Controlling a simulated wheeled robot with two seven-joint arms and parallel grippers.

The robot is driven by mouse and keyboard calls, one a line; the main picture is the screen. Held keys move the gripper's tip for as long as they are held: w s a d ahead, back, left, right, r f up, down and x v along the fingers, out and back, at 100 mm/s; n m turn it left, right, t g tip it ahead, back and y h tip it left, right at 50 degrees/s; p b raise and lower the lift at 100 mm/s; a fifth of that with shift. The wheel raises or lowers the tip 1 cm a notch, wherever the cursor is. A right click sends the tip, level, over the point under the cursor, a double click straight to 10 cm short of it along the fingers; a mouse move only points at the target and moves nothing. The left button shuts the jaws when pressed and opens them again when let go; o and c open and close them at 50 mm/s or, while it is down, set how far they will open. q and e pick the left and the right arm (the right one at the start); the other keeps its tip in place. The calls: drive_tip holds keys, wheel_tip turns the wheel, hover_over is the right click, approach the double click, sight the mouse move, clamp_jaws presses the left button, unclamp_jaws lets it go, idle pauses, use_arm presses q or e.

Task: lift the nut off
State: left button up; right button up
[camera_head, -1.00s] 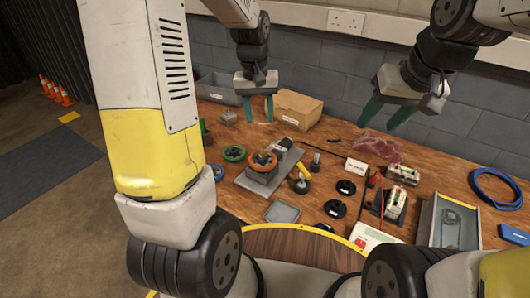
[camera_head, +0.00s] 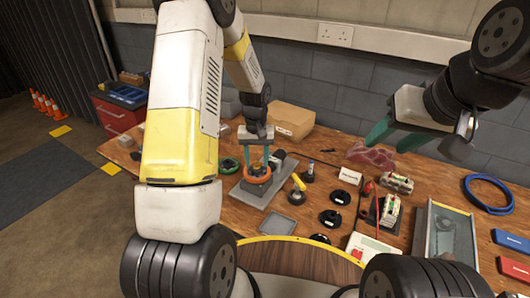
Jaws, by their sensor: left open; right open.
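An orange ring-shaped part (camera_head: 258,182) sits on a grey fixture plate (camera_head: 247,196) on the wooden bench. I cannot make out for sure which piece there is the nut. My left gripper (camera_head: 257,164) points down over the orange ring, its two green fingers apart and their tips at or just above it. The fingers partly hide the ring's middle, and I cannot tell whether they touch. My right gripper (camera_head: 393,145) is open and empty, held above the back right of the bench, away from the fixture.
A green ring (camera_head: 228,166) lies left of the fixture. A cardboard box (camera_head: 293,120) stands behind. A yellow-handled tool (camera_head: 298,182), a black disc (camera_head: 330,218) and a small grey tray (camera_head: 277,222) lie close by. A blue hose (camera_head: 488,191) lies far right.

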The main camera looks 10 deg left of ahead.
sight(257, 169)
use_arm(q)
drive_tip(key=shift+f, duration=0.25)
clamp_jaws()
drive_tip(key=shift+r, duration=0.1)
drive_tip(key=shift+r, duration=0.45)
drive_tip(key=r, duration=0.1)
drive_tip(key=s+r, duration=0.1)
drive_tip(key=shift+d+r, duration=0.15)
drive_tip(key=shift+r, duration=0.2)
drive_tip(key=s+d+r, duration=0.1)
drive_tip(key=s+d, duration=0.3)
drive_tip(key=s, duration=1)
drive_tip(key=shift+s+d+r, duration=0.15)
drive_tip(key=shift+s+d, duration=0.05)
